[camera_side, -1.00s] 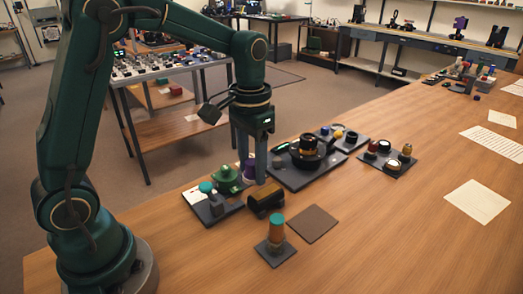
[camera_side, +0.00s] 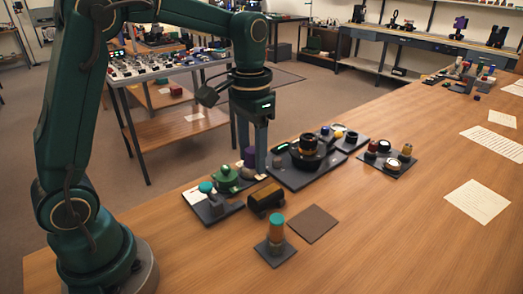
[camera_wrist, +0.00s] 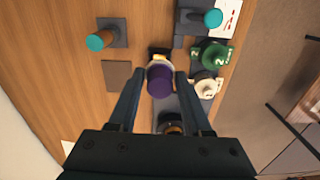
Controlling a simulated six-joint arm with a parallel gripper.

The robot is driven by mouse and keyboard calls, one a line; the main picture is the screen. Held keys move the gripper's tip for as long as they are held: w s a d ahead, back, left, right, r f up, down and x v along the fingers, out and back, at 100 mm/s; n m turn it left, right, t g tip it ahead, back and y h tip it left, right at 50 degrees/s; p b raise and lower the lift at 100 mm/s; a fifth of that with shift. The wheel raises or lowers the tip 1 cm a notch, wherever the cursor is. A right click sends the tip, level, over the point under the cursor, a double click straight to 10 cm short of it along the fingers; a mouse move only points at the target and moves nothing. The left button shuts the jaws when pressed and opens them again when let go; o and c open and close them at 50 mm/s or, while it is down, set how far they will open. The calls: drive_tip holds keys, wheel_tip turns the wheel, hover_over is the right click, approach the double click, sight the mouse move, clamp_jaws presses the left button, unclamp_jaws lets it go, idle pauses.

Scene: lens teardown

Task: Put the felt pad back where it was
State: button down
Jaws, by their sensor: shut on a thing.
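My gripper (camera_wrist: 160,82) is shut on a purple cylinder (camera_wrist: 159,80), which sits between the fingertips. I cannot tell for sure which thing is the felt pad.
A green knobbed part (camera_side: 228,181) and a grey plate with a teal knob (camera_side: 212,208) stand to the left. A teal-and-orange post (camera_side: 276,232) stands in front. A dark tray with a black ring part (camera_side: 306,156) is at the right.

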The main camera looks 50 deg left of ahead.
drive_tip(key=s+a+f, duration=0.1)
drive_tip(key=s+a, duration=0.7)
drive_tip(key=s, duration=0.3)
hover_over(234, 237)
wheel_tip(234, 237, down, 7)
drive_tip(key=shift+f, duration=2.15)
drive_tip(key=shift+f, duration=0.1)
drive_tip(key=shift+c, duration=1.7)
unclamp_jaws()
